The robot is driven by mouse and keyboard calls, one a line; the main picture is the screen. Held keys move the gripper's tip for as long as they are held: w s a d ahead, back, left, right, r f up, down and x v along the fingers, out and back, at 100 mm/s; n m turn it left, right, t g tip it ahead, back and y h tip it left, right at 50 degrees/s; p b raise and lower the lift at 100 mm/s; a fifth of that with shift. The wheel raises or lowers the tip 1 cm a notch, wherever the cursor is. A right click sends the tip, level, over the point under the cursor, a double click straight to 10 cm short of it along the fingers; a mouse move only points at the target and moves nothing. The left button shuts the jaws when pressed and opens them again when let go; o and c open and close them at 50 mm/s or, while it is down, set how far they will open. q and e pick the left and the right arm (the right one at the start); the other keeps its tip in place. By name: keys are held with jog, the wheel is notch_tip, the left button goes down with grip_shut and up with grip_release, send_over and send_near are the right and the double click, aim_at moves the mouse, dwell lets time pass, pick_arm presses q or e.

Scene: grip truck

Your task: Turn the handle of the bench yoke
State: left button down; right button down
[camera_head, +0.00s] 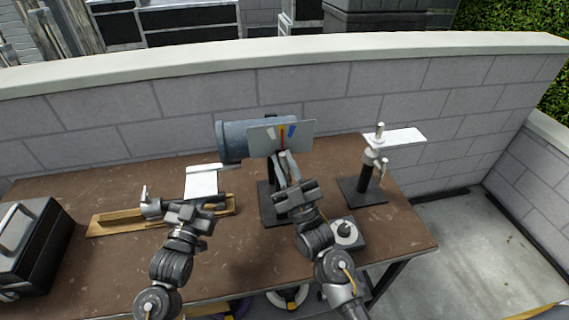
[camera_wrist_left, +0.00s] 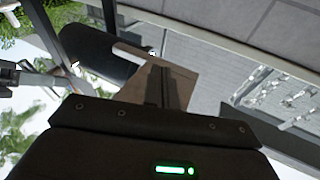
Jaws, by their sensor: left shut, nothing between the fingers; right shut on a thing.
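The bench yoke (camera_head: 268,192) stands near the middle of the table on a dark base. It carries a grey cylinder (camera_head: 235,137) and a pale plate (camera_head: 262,140) with blue, red and yellow marks. My right gripper (camera_head: 288,170) is just below the plate, in front of the stand. It is shut on the slim silvery handle (camera_head: 292,164), which the fingers partly hide. My left gripper (camera_head: 201,199) is shut and empty beside a white card on a wooden strip. Its closed fingers (camera_wrist_left: 162,86) show in the left wrist view.
The wooden strip (camera_head: 108,224) lies left on the brown table (camera_head: 120,262). A black case (camera_head: 45,245) stands at the left edge. A second stand (camera_head: 364,185) with a white flag is on the right.

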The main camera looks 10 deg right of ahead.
jog(key=shift+f+m+h, duration=0.1)
jog(key=shift+m+h, duration=0.6)
jog(key=shift+m, duration=0.1)
jog(key=c, duration=1.3)
grip_release()
jog(key=shift+s, duration=0.1)
jog(key=v, duration=1.1)
jog(key=shift+f, duration=0.5)
jog(key=shift+s, duration=0.1)
